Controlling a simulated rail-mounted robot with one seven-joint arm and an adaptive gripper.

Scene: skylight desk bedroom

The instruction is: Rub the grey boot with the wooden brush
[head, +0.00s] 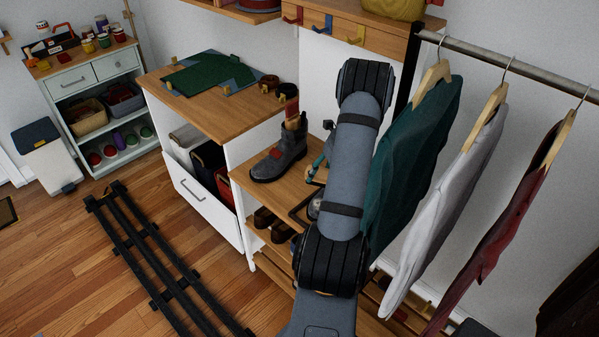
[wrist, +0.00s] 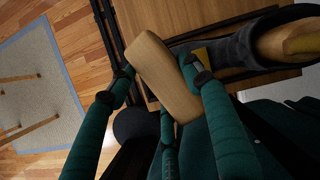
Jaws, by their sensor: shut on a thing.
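My gripper (wrist: 165,95) has teal fingers and is shut on the wooden brush (wrist: 160,72), a pale block that spans them in the wrist view. A grey boot (wrist: 240,52) with a yellow patch and a wooden insert lies right beside and partly behind the brush; I cannot tell whether they touch. In the head view a grey boot (head: 283,161) with a red patch stands upright on the shelf unit. Another grey shape (head: 314,206), likely a second boot, shows beside my arm, mostly hidden. My gripper (head: 317,168) is largely hidden behind my arm there.
Brown shoes (head: 265,218) sit on the shelf below. Hanging clothes (head: 412,160) crowd the right side. A wooden-topped cabinet (head: 205,118) stands at left. The floor (head: 75,270) has dark rails.

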